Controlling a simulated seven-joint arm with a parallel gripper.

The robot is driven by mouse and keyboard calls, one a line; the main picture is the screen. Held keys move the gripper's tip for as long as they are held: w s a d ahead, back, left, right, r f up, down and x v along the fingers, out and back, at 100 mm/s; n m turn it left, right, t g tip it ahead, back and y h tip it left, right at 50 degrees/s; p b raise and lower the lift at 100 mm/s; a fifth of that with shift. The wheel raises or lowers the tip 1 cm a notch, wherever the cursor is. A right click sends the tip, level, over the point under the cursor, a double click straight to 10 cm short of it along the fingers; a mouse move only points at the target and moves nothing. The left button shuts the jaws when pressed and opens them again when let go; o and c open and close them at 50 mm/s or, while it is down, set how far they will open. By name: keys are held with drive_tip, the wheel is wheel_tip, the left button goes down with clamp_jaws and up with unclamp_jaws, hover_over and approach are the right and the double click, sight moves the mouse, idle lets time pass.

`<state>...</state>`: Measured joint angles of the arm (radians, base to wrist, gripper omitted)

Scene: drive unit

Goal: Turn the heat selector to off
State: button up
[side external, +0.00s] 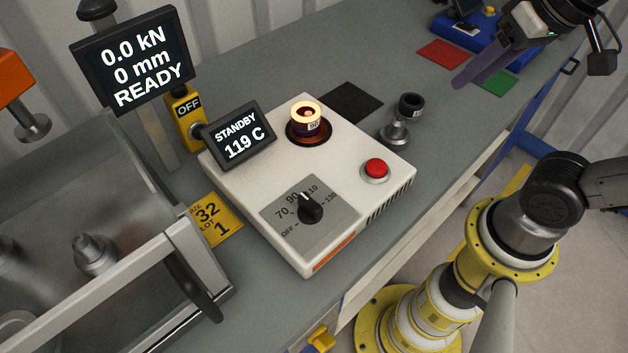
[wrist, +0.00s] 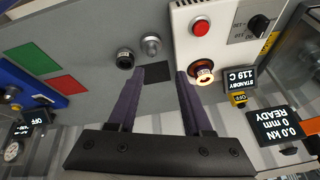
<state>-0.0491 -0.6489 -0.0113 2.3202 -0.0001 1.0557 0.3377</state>
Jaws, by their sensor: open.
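The heat selector is a black knob (side external: 310,209) on a grey dial plate (side external: 285,225) marked OFF, 70, 90, 110 and 130, at the front of a white heater unit (side external: 342,153). Its white pointer faces the upper marks, around 90 to 110, away from OFF. The knob also shows at the top right of the wrist view (wrist: 260,24). My gripper (side external: 460,87) is open and empty, above the far right part of the bench, well apart from the knob. In the wrist view its two dark purple fingers (wrist: 161,74) are spread, with nothing between them.
The heater display (side external: 240,138) reads STANDBY, 119 C. A glowing ring with a part (side external: 306,117) and a red button (side external: 376,169) are on the unit. A press with a screen (side external: 132,60) stands left.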

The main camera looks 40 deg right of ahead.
drive_tip(key=w+a+r+g, duration=0.2)
drive_tip(key=w+a+r, duration=0.1)
drive_tip(key=w+a, duration=0.2)
drive_tip(key=n+g, duration=0.3)
hover_over(310, 201)
wheel_tip(310, 201, down, 5)
wheel_tip(310, 201, down, 13)
clamp_jaws()
